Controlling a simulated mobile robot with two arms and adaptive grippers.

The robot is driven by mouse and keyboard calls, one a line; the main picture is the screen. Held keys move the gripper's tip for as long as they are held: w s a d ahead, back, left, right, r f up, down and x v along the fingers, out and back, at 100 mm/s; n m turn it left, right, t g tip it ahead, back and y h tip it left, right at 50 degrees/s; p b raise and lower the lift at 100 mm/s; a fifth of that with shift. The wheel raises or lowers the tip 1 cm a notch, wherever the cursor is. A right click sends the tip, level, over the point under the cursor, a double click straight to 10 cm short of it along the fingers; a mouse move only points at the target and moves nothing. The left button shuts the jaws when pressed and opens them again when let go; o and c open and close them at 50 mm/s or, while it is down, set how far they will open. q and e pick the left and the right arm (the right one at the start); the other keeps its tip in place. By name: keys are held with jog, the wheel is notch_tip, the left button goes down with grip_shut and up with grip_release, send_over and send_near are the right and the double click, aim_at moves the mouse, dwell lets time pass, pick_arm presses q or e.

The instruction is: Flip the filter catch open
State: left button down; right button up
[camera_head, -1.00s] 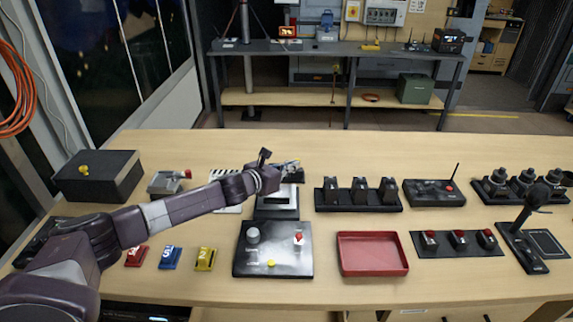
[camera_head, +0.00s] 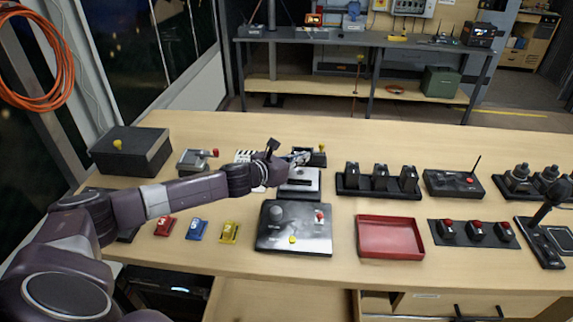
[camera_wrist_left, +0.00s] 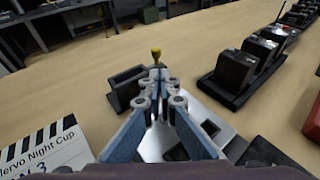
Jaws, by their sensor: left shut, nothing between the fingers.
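A small black box with a yellow-tipped lever (camera_head: 318,157) stands behind a silver-and-black device (camera_head: 299,184); it may be the filter catch, but no label shows. In the left wrist view, the black box (camera_wrist_left: 126,84) lies just beyond my fingertips, with its yellow tip (camera_wrist_left: 156,51) standing up. My left gripper (camera_head: 303,157) is shut and empty, above the back of the silver device and left of the yellow tip. The same gripper (camera_wrist_left: 158,82) partly hides the box in the wrist view, and contact cannot be told. My right gripper is not in view.
A clapperboard (camera_wrist_left: 42,145) lies left of the gripper. A row of black switches (camera_head: 380,180) stands to the right. A red tray (camera_head: 390,237) and a black control panel (camera_head: 293,228) lie nearer the front. The table behind the gripper is clear.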

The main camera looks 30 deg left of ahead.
pick_arm(q)
jog(key=shift+s+a+f, duration=0.2)
jog(key=shift+s, duration=0.2)
jog(key=b+v, duration=0.1)
jog(key=v, duration=0.1)
jog(key=shift+s+a+r, duration=0.1)
jog(key=shift+s+r, duration=0.05)
jog(key=shift+s, duration=0.1)
jog(key=shift+v, duration=1.2)
jog(key=shift+s+r+b, duration=0.25)
jog(key=shift+b, duration=0.05)
jog(key=shift+s+r, duration=0.1)
jog(key=shift+s, duration=0.05)
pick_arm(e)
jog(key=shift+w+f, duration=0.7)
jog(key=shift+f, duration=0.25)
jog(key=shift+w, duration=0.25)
